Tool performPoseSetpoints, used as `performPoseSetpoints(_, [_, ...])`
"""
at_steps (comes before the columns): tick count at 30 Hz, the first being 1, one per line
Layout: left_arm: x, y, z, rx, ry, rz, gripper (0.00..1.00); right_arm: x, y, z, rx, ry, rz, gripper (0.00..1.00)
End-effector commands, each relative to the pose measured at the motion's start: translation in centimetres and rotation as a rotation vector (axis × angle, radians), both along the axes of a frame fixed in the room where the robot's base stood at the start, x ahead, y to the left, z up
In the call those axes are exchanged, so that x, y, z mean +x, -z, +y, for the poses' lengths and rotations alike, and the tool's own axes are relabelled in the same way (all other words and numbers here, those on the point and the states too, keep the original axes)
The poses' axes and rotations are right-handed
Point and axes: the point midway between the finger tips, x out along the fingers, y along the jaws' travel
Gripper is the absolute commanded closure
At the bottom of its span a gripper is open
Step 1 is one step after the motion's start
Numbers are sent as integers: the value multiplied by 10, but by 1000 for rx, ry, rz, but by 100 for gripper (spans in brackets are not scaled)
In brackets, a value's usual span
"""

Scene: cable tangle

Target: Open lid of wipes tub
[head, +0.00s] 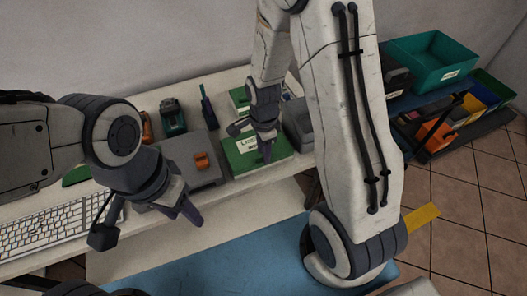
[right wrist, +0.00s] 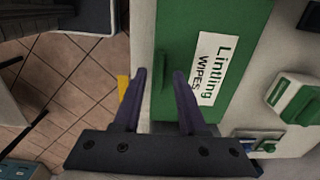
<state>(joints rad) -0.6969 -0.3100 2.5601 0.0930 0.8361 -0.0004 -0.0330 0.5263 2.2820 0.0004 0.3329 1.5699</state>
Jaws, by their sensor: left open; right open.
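The wipes tub (head: 240,165) is a green box with a white label on the table in the head view. In the right wrist view the green tub (right wrist: 185,25) shows its flat top with the label "Lintling WIPES" and a small dark green raised strip or tab near its left edge. The lid appears shut. My right gripper (right wrist: 160,75) is open and empty, with its fingertips on either side of that strip; contact cannot be told. It also shows above the tub in the head view (head: 266,152). My left gripper (head: 188,214) is empty and open, over the table's front part, away from the tub.
A grey box with an orange piece (head: 201,161) stands left of the tub. A keyboard (head: 50,230) lies at the left. A grey bin (head: 299,130) stands close right of the tub. Green, blue and yellow containers (head: 430,60) stand at the far right.

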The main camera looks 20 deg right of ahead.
Motion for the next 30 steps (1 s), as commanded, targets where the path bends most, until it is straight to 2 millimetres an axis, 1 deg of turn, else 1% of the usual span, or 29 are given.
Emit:
performPoseSetpoints(3, [0, 0, 0, 0, 0, 0, 50, -1, 6, 0, 0, 0, 1, 59])
performPoseSetpoints(10, [0, 0, 0, 0, 0, 0, 50, 0, 6, 0, 0, -1, 0, 59])
performPoseSetpoints(11, [0, 0, 0, 0, 0, 0, 50, 0, 6, 0, 0, -1, 0, 63])
performPoseSetpoints(12, [0, 0, 0, 0, 0, 0, 50, 0, 6, 0, 0, -1, 0, 78])
performPoseSetpoints(14, [0, 0, 0, 0, 0, 0, 50, 0, 6, 0, 0, -1, 0, 100])
performPoseSetpoints(30, [0, 0, 0, 0, 0, 0, 50, 0, 6, 0, 0, -1, 0, 100])
